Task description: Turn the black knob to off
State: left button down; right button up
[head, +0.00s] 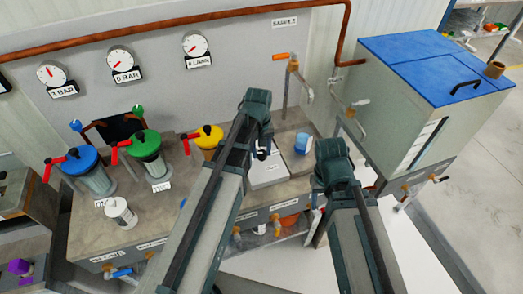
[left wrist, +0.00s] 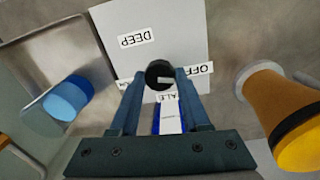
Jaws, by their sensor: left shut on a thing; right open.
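The black knob (left wrist: 158,70) stands on a pale grey panel (left wrist: 185,25) and sits between the fingertips of my left gripper (left wrist: 160,82), shut on it. A light mark on its face points right, tilted slightly up. A DEEP label (left wrist: 138,37) is above left of the knob, upside down in this view. An OFF label (left wrist: 201,70) is to its right. Another label at the left and one between the fingers are partly hidden. In the head view my left gripper (head: 262,150) is over the panel (head: 270,171). My right gripper (head: 318,198) is open and empty.
A blue cup (head: 302,143) stands right of the panel. Canisters with blue, green and yellow lids (head: 209,138) stand to the left; the yellow one is close to the left arm. A blue-topped tank (head: 425,65) is at the right. Gauges and copper pipe line the wall.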

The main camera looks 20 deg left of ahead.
aim_at(260, 154)
pick_arm(q)
jog(key=shift+c, duration=1.8)
grip_release()
notch_tip(260, 154, up, 14)
jog(key=p, duration=1.3)
jog(key=shift+a+p, duration=0.25)
jog(key=shift+p, duration=0.15)
jog(key=shift+s+f, duration=0.1)
jog(key=shift+f, duration=0.05)
